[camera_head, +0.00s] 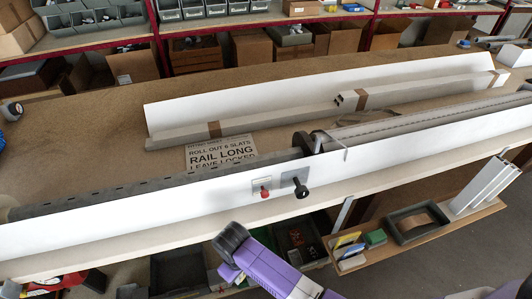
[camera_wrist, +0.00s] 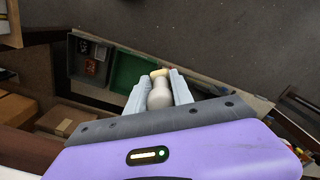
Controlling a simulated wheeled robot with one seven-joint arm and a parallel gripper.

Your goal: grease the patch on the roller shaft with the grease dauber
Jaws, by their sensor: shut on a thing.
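The grease dauber (camera_wrist: 159,95) shows in the wrist view as a rounded grey handle with a pale yellowish end. My gripper (camera_wrist: 158,82) is shut on it, with one pale finger on each side. In the head view my purple arm is low in the middle, in front of the bench; the gripper and dauber cannot be made out there. The roller shaft (camera_head: 160,182) is a long grey tube behind the white front panel, running from the left to a dark round end plate near the middle. I cannot make out the patch on it.
The white front panel (camera_head: 130,217) stands along the bench edge, with a red knob (camera_head: 265,193) and a black knob (camera_head: 301,188). A printed sign (camera_head: 220,152) lies behind the shaft. A low side shelf (camera_head: 465,218) at right holds a grey tray (camera_head: 391,222) and small packs.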

